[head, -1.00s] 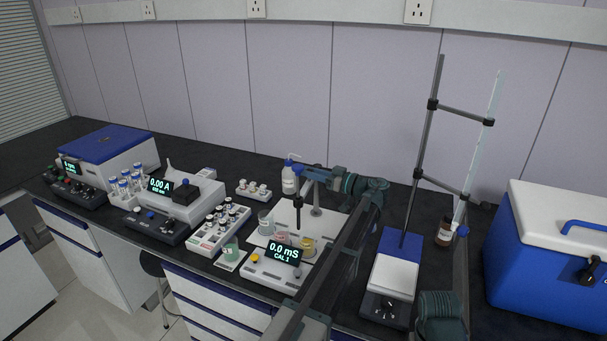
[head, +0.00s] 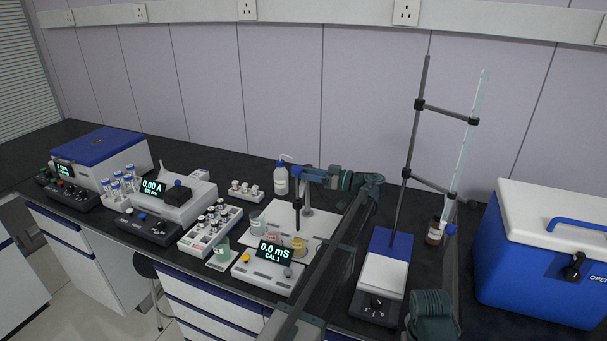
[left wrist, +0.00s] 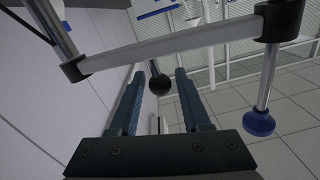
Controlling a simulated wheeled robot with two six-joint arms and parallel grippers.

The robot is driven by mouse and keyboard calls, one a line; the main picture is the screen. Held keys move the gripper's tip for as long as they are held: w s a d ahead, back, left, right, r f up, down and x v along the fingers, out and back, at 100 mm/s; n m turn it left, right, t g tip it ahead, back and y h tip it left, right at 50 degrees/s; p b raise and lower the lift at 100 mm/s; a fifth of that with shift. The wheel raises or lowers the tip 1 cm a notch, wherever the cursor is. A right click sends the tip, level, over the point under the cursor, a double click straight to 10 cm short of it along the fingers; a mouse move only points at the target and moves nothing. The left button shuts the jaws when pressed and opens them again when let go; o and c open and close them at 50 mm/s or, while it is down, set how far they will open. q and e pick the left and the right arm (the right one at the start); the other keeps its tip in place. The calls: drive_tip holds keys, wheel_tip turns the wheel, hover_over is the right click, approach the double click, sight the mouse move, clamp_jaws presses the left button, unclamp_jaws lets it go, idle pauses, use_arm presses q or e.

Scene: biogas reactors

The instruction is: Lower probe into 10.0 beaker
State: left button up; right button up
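The dark probe (head: 298,216) hangs upright from its stand above the white base plate (head: 327,223). Small beakers stand around its lower end, including a yellow one (head: 299,243) and a clear one (head: 257,225). Their labels are too small to read, so I cannot tell which is 10.0. My left gripper (head: 319,173) is at the top of the probe stand. In the left wrist view (left wrist: 159,74) its fingers are apart, with a round black knob (left wrist: 161,86) between them and the holder's bar (left wrist: 170,45) across in front. My right gripper is out of view.
The meter (head: 270,270) in front reads 0.0 mS, CAL 1. A wash bottle (head: 281,181) stands behind the probe area. A vial rack (head: 209,232) is left. A stirrer (head: 382,275) with a burette stand and a blue-white cooler (head: 545,262) are right.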

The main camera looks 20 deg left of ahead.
use_arm(q)
drive_tip(key=shift+o, duration=0.7)
